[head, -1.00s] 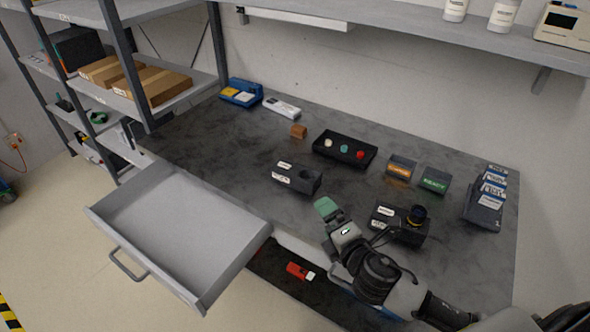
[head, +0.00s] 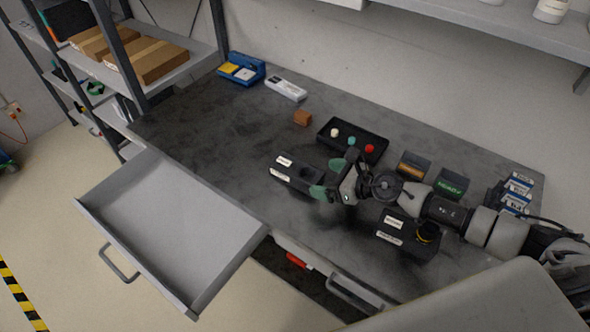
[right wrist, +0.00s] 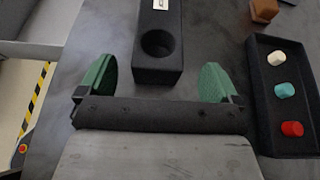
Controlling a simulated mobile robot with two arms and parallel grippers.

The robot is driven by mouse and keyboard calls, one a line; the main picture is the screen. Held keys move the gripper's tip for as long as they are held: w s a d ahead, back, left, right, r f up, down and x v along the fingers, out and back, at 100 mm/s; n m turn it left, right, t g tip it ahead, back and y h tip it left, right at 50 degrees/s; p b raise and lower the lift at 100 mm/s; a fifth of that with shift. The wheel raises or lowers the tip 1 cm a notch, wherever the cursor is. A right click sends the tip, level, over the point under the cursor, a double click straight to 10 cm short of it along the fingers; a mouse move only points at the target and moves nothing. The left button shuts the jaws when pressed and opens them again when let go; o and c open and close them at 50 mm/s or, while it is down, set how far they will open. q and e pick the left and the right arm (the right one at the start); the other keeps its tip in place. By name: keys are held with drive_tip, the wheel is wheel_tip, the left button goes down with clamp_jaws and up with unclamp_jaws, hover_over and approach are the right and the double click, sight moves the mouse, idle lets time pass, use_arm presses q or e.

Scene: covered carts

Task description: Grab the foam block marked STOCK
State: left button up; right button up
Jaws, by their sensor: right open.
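A black block (head: 291,172) with white labels lies in the middle of the bench; it has a round hole near one end. It also shows in the right wrist view (right wrist: 157,65), hole end nearest me. A second black block (head: 397,236) with white labels stands to the right, with a black and yellow round piece in its top. I cannot read STOCK on either one. My right gripper (head: 327,178) is open and empty at the hole end of the first block. In the right wrist view its green fingertips (right wrist: 156,82) stand either side of that end, apart from it. My left gripper is not in view.
A black tray (head: 325,143) with white, teal and red pieces lies behind the block. A brown block (head: 302,118) is left of it. Orange and green signs (head: 451,184) stand at right. An open empty drawer (head: 261,233) juts out at left front.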

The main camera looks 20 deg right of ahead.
sight(300, 173)
drive_tip(key=p+x, duration=0.1)
drive_tip(key=x, duration=0.3)
drive_tip(key=shift+w+a, duration=0.1)
drive_tip(key=shift+a, duration=0.2)
drive_tip(key=shift+w+a+f, duration=0.1)
drive_tip(key=shift+w+a, duration=0.1)
drive_tip(key=shift+w, duration=0.05)
drive_tip(key=shift+w+f, duration=0.1)
drive_tip(key=shift+w, duration=0.05)
drive_tip(key=c, duration=1)
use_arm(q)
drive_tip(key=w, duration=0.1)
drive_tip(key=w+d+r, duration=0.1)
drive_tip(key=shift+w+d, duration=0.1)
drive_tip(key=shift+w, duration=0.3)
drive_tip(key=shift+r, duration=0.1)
